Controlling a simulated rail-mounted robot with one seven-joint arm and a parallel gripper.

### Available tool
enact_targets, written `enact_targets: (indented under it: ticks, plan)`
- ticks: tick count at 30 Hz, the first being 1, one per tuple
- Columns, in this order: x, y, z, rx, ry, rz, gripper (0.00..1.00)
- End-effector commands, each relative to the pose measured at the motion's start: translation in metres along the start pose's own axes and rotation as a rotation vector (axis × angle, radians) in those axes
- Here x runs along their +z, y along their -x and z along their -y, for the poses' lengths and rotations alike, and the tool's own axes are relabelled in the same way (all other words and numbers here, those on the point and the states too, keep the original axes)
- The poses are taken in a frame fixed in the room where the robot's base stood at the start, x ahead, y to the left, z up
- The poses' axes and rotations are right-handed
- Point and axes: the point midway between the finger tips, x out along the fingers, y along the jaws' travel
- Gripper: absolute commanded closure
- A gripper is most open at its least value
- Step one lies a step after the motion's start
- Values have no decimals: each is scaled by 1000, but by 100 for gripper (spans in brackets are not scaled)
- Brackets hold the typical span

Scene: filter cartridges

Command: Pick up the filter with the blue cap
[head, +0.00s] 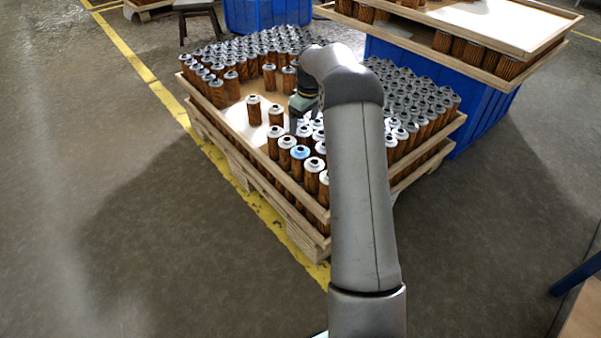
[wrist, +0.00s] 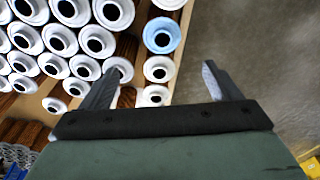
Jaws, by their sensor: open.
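The filter with the blue cap (head: 300,153) stands upright among white-capped filters near the front corner of the wooden tray. In the wrist view its blue cap (wrist: 162,35) lies at the top, ahead of and between the fingers, with a dark hole in its middle. My gripper (wrist: 160,80) is open and empty, its two fingers spread apart. The left finger overlaps a white-capped filter (wrist: 118,70) in the picture. In the head view my gripper is mostly hidden behind my arm, over the tray.
The wooden tray (head: 235,142) holds many filters at the back and right, with a bare patch at centre left. White-capped filters (head: 287,142) stand close around the blue one. A blue crate (head: 480,115) with another tray (head: 480,20) stands behind right. The floor at left is clear.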

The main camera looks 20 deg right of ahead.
Motion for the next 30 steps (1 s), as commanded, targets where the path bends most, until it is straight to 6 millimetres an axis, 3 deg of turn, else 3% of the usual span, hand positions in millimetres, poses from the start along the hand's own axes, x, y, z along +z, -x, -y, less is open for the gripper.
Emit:
enact_targets:
  ticks: [3, 12, 23, 30]
  plan:
    - [1, -29, 1, -3, 0, 3, 16]
    - [2, -91, 1, -2, -1, 3, 16]
    - [3, -116, 2, -1, -1, 2, 16]
    - [10, -152, 5, -2, -1, 3, 16]
